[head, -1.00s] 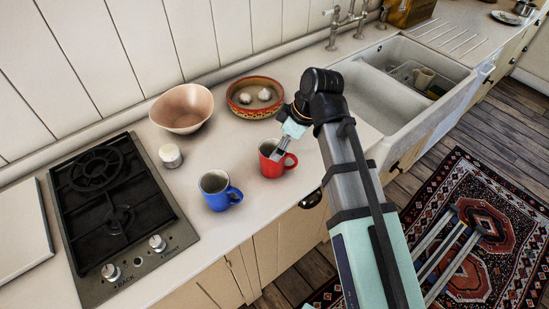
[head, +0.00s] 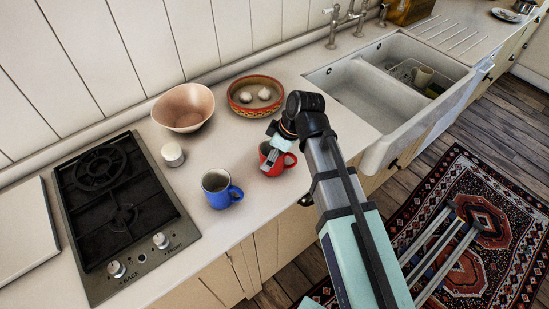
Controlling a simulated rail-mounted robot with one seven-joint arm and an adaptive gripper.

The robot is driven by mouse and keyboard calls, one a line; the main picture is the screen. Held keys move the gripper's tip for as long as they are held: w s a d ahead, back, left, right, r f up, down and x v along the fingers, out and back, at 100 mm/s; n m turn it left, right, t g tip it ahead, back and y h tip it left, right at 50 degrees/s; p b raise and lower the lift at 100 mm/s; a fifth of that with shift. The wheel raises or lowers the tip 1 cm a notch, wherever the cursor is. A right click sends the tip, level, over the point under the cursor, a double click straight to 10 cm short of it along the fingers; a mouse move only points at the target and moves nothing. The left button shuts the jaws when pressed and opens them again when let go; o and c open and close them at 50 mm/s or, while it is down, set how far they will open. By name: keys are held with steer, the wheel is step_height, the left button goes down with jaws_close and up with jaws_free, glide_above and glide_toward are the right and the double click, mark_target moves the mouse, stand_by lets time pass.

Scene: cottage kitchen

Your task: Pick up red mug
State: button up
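The red mug (head: 283,164) stands upright on the pale counter, right of the blue mug, with its handle toward the right. My gripper (head: 269,163) points down at the mug's left side, and its fingers overlap the mug's rim and upper body. My wrist hides part of the mug's opening. I cannot tell whether the fingers touch the mug or whether they are open or shut.
A blue mug (head: 216,190) stands close by on the left. A pink bowl (head: 180,115), a small white jar (head: 172,154) and a patterned bowl with garlic (head: 240,103) stand behind. A gas hob (head: 122,220) is at left, a sink (head: 350,95) at right.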

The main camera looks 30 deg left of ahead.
steer(key=c, duration=1.3)
steer(key=shift+c, duration=0.2)
steer(key=shift+r, duration=0.15)
